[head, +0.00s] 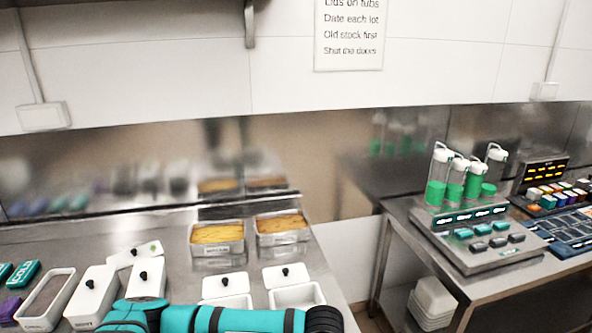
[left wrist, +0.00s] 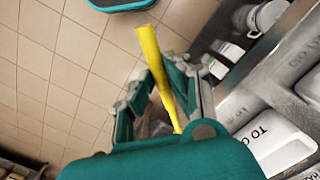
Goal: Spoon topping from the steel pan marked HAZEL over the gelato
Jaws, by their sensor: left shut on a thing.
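Two steel pans stand side by side on the steel counter in the head view, a left pan (head: 218,250) and a right pan (head: 283,240). Both are filled with a golden-yellow mass. Their front labels are too small to read, so I cannot tell which is marked HAZEL. My left gripper (left wrist: 160,85) is shut on a yellow handle (left wrist: 151,48) in the left wrist view. The handle's lower end is hidden behind the gripper body, and no spoon bowl shows. My teal arm crosses the bottom of the head view. My right gripper is not in view.
White lidded tubs (head: 92,295) line the counter front, beside an open tub of grey-brown content (head: 45,300). A lid with a black knob (head: 285,275) lies by an open white tub (head: 297,298). A second table (head: 400,225) with green-filled dispensers (head: 437,190) stands right, across a gap.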

